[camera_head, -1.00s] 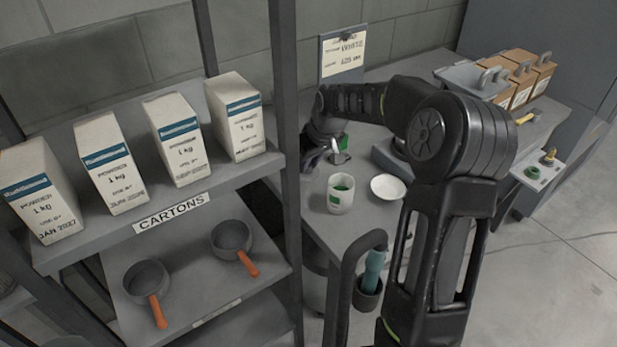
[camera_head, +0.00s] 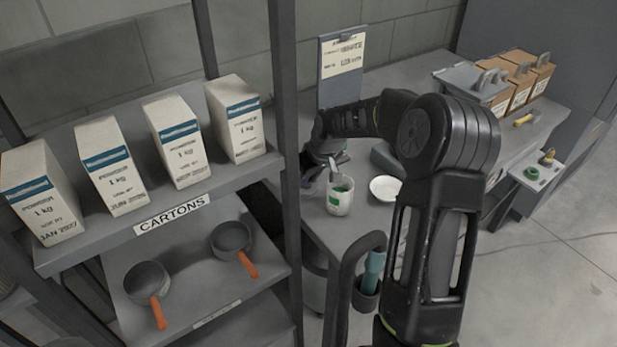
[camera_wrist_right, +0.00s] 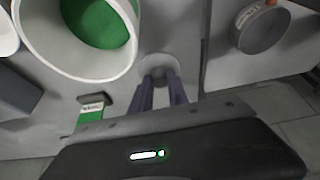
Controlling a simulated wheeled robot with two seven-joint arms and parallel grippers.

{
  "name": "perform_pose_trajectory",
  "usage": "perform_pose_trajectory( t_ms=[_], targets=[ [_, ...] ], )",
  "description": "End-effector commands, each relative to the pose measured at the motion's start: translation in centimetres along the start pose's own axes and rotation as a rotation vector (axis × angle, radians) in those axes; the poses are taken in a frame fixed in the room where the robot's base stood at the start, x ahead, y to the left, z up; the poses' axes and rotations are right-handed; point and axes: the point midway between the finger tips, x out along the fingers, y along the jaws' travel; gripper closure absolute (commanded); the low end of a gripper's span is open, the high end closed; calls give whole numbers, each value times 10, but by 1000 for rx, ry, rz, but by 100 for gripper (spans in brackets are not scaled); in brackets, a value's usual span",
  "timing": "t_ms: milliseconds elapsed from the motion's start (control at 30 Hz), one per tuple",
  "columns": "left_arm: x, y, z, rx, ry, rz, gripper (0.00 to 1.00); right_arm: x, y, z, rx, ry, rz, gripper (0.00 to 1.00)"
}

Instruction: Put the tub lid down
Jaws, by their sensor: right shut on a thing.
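My right gripper (camera_head: 325,164) is shut on a small pale grey thing (camera_head: 339,160) that looks like a scoop. In the right wrist view its round end (camera_wrist_right: 158,66) sits between the gripper's fingers (camera_wrist_right: 159,90). The held thing is just above or behind the rim of the white tub (camera_head: 340,205); I cannot tell if they touch. The tub stands open and upright with green contents, also seen in the right wrist view (camera_wrist_right: 128,62). A round white disc (camera_head: 385,189), perhaps the tub lid, lies on the bench right of the tub. My left gripper is out of view.
The grey bench (camera_head: 340,240) has some bare top near the tub. A sign (camera_head: 342,56) stands behind. A shelf rack with several cartons (camera_head: 180,143) and two pans (camera_head: 231,237) is at left. A teal bottle (camera_head: 373,268) sits in a holder in front. Boxes (camera_head: 520,75) stand at the back right.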

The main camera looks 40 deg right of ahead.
Motion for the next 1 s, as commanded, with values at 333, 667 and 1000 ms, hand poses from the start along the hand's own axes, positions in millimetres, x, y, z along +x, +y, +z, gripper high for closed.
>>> perform_pose_trajectory(
  t_ms=[333, 667, 1000],
  targets=[
    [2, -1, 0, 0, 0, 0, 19, 3, 0, 1, 0, 0, 0, 62],
    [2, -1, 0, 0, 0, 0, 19, 1, 0, 1, 0, 0, 0, 58],
    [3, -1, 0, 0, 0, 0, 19, -36, 0, -1, 0, 4, 1, 58]
  ],
)
